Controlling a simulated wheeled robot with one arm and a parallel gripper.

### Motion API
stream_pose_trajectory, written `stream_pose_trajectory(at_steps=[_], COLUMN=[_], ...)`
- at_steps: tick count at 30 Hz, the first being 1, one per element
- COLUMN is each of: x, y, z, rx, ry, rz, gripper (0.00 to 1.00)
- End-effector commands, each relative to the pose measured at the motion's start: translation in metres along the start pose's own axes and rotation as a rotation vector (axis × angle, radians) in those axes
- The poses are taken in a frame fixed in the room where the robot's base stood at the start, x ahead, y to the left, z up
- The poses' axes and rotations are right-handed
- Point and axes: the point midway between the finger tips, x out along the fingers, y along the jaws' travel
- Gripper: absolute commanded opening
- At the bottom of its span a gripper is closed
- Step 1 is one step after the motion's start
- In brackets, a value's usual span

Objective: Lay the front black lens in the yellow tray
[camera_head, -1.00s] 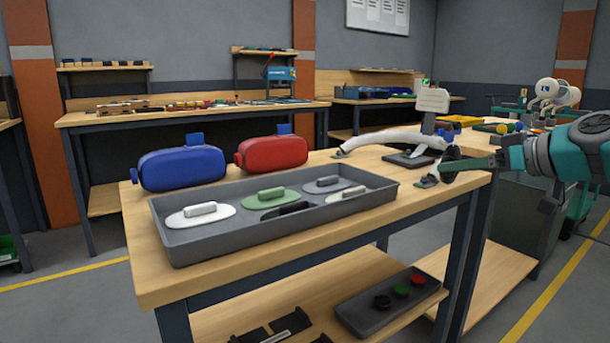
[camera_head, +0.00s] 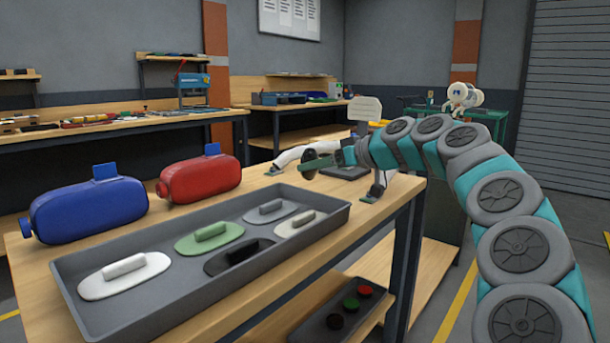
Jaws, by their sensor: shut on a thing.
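My gripper (camera_head: 322,160) is above the right rear part of the wooden bench, near the white curved arm. It is shut on a dark round disc, the black lens (camera_head: 309,170), held on edge; a teal finger crosses its face. A small strip of yellow, apparently the yellow tray (camera_head: 378,124), shows beyond the bench; my arm and a grey-white panel hide most of it.
A grey tray (camera_head: 66,278) with several oval handled pads lies on the bench (camera_head: 22,262). A blue tank (camera_head: 90,208) and a red tank (camera_head: 200,179) stand behind it. On the lower shelf, a dark tray (camera_head: 308,328) holds black, green and red discs.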

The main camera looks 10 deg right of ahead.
Motion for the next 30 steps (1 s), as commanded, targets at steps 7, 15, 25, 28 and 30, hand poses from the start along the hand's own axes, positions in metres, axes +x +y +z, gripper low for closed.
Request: stream_pose_trajectory(at_steps=[7, 15, 25, 28, 30], x=[0.033, 0.04, 0.048, 0.048, 0.048], y=[0.005, 0.007, 0.011, 0.011, 0.011], z=[-0.01, -0.001, 0.022, 0.022, 0.022], rx=[0.0, 0.001, 0.0, -0.001, -0.001], ry=[-0.002, 0.0, 0.001, 0.001, 0.001], rz=[0.001, -0.001, 0.0, 0.001, 0.001], gripper=[0.24, 0.24, 0.24, 0.24, 0.24])
